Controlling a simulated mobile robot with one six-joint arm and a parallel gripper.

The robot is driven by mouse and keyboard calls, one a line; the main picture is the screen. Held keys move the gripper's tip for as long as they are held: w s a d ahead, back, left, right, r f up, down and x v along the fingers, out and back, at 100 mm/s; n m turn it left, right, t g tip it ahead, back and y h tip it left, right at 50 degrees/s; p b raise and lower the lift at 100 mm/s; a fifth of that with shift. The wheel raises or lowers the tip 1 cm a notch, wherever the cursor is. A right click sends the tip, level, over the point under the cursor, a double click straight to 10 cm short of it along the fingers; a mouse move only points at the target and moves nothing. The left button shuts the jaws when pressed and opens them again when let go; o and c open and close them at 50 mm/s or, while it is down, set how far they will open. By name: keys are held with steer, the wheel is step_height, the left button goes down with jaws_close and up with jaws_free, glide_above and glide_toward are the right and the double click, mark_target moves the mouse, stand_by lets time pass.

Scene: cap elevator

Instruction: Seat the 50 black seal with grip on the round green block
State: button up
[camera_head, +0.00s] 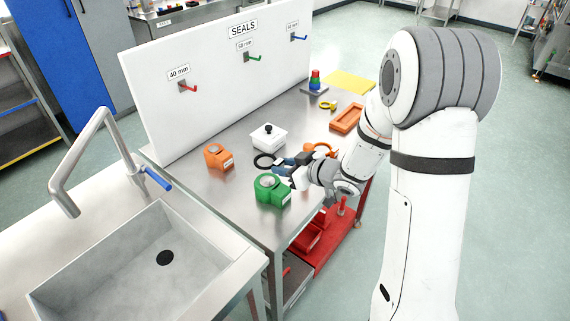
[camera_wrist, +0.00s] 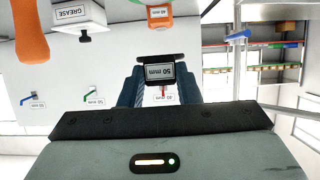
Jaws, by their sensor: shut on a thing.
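My gripper (camera_head: 281,163) is shut on the 50 mm black seal (camera_head: 256,163), a black ring held out in front of the fingers. In the wrist view, the seal's grip (camera_wrist: 160,72), marked 50 mm, sits between the two dark blue fingers, with a black edge beyond it. The round green block (camera_head: 270,191) stands near the table's front edge, with a pale round top and a label on its side. The held ring appears behind and above the green block in the head view, apart from it. The green block is not recognisable in the wrist view.
A small orange block (camera_head: 218,157) stands left of the seal. A white grease box (camera_head: 268,138) with a black knob stands behind it. An orange ring-shaped object (camera_head: 322,149) and an orange tray (camera_head: 347,118) lie right. The white SEALS board (camera_head: 215,90) with hooks closes off the back.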

mark_target(286, 193)
steer(key=shift+d, duration=0.15)
step_height(286, 193, down, 3)
steer(key=b, duration=0.2)
steer(key=shift+f+b, duration=0.2)
steer(key=shift+b, duration=0.15)
steer(key=shift+f+b, duration=0.6)
steer(key=shift+f, duration=0.15)
steer(key=shift+f+b, duration=1.05)
steer(key=shift+f, duration=0.3)
stand_by(4.2)
steer(key=o, duration=1)
steer(key=shift+s, duration=0.1)
